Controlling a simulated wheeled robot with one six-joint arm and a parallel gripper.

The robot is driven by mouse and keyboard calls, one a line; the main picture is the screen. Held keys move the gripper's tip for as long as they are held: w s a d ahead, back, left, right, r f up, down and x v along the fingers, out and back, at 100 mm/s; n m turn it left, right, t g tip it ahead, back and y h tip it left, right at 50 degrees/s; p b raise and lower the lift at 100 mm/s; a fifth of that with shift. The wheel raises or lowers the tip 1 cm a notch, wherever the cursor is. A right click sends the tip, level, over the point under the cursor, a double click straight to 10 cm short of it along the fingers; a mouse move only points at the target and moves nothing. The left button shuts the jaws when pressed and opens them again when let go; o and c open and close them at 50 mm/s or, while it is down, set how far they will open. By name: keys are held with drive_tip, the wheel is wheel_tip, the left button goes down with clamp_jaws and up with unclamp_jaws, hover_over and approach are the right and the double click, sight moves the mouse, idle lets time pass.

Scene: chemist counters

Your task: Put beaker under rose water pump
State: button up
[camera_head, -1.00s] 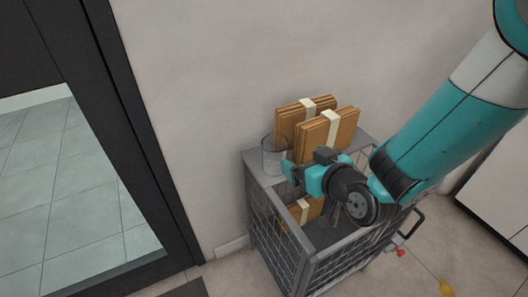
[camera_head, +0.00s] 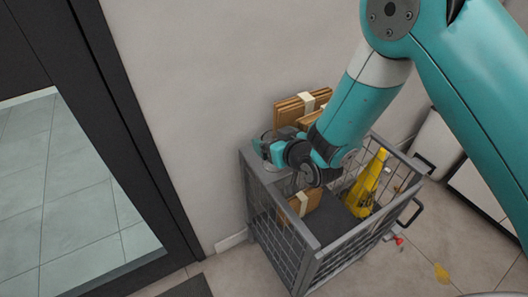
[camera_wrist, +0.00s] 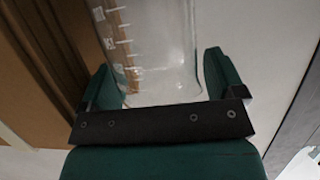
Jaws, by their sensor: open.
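The beaker (camera_wrist: 160,45) is clear glass with white graduation marks and fills the upper middle of the wrist view. My gripper (camera_wrist: 158,80) is open, with one green finger on each side of the beaker's near part. I cannot tell whether either finger touches the glass. In the head view my gripper (camera_head: 266,146) is at the left end of the cart's shelf, and my arm and gripper hide most of the beaker. No rose water pump shows.
The grey wire cart (camera_head: 318,245) stands against the wall. Brown packages (camera_head: 292,110) stand close to the right of the beaker's place. A dark door frame (camera_head: 130,140) is at the left.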

drive_tip(key=shift+d, duration=0.15)
drive_tip(key=c, duration=1.1)
drive_tip(key=shift+o, duration=0.2)
drive_tip(key=shift+r, duration=0.15)
